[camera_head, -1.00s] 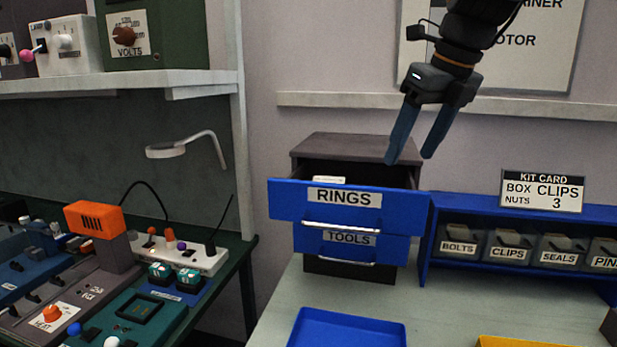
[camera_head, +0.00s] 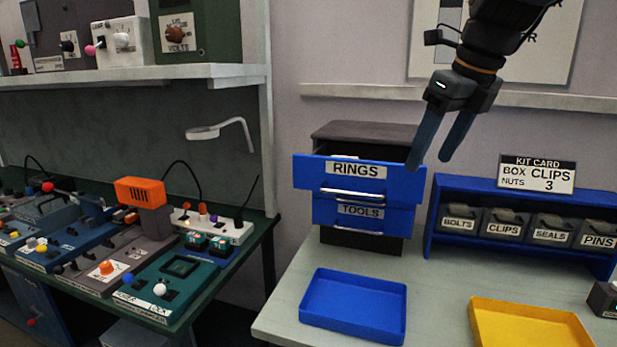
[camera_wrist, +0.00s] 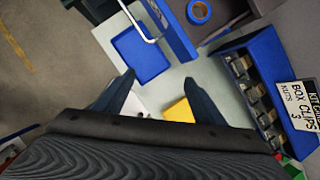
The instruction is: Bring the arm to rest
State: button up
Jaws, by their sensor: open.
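My gripper (camera_head: 436,152) is open and empty in the head view, pointing down in the air in front of the right side of the drawer unit. Its two blue fingers also show apart in the wrist view (camera_wrist: 160,92), with nothing between them but the worktop far below. The RINGS drawer (camera_head: 310,172) is pulled open above the TOOLS drawer (camera_head: 325,212). In the wrist view a blue ring-shaped item (camera_wrist: 199,11) lies inside the open drawer.
A blue tray (camera_head: 312,318) and a yellow tray (camera_head: 481,318) lie on the pale worktop (camera_head: 284,318). A blue rack (camera_head: 428,225) of labelled bins with a kit card (camera_head: 537,174) stands right. A dark green bench (camera_head: 262,232) with devices and a lamp (camera_head: 202,133) is at left.

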jog(key=s+a+f+n+g, duration=0.1)
jog(key=s+f+n, duration=0.3)
jog(key=f+n, duration=0.6)
jog(key=s+a+f+n+h, duration=0.1)
jog(key=s+f+n, duration=0.3)
jog(key=f+n, duration=0.6)
jog(key=s+a+f+n+g, duration=0.1)
jog(key=s+f+n, duration=0.3)
jog(key=f+n, duration=0.6)
jog(key=shift+s+f+g+h, duration=0.3)
jog(key=shift+s+h, duration=0.05)
jog(key=shift+h, duration=0.05)
